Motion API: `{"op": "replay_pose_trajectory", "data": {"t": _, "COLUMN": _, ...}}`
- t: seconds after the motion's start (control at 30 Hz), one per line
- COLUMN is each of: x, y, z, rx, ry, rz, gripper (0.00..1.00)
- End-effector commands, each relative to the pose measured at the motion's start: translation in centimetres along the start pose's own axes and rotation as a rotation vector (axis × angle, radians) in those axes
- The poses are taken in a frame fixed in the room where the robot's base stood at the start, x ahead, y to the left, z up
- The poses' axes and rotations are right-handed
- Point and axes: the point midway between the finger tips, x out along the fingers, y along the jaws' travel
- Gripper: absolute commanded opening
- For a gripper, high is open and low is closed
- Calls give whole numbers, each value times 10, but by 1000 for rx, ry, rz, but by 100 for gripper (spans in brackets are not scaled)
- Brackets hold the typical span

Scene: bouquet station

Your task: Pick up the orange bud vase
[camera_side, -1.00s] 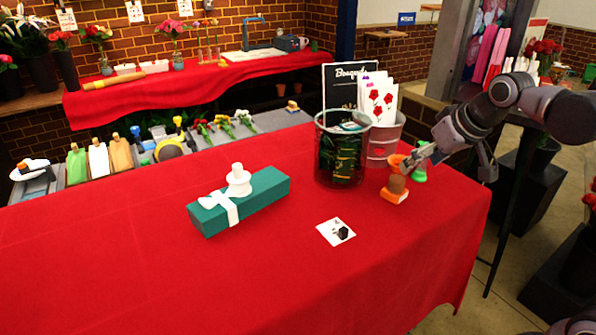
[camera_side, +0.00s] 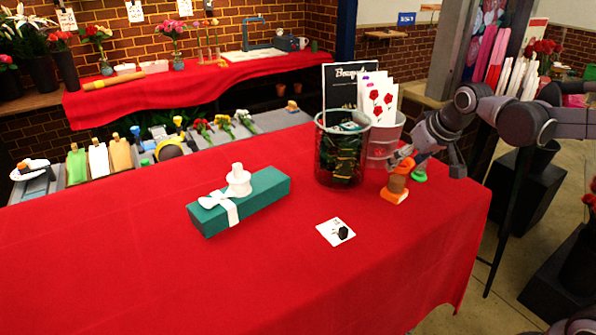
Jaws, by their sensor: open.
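The orange bud vase (camera_side: 404,166) shows as an orange upper part at the right end of the red table. A brown rounded piece (camera_side: 397,184) and a flat orange base (camera_side: 394,196) show just below and in front of it; I cannot tell whether they are all one object. My gripper (camera_side: 403,157) is at the top of the orange part, reaching in from the right. Its jaws are open, and part of the orange rim is hidden by them. I cannot tell whether the fingers touch it.
A green object (camera_side: 419,176) stands just behind and right. A dark wire basket (camera_side: 341,160) and a pale bucket (camera_side: 382,146) stand close on the left. A teal gift box (camera_side: 262,196) with a white bow and a small white card (camera_side: 328,229) lie farther left.

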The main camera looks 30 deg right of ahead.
Motion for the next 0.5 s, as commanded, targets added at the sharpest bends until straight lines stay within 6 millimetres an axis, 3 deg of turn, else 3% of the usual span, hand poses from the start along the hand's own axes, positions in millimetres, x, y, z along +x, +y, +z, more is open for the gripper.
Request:
{"op": "replay_pose_trajectory", "data": {"t": 0.2, "x": 28, "y": 1, "z": 0, "rx": 0, "ry": 0, "rz": 0, "gripper": 67}}
{"op": "replay_pose_trajectory", "data": {"t": 0.5, "x": 39, "y": 1, "z": 0, "rx": 0, "ry": 0, "rz": 0, "gripper": 67}}
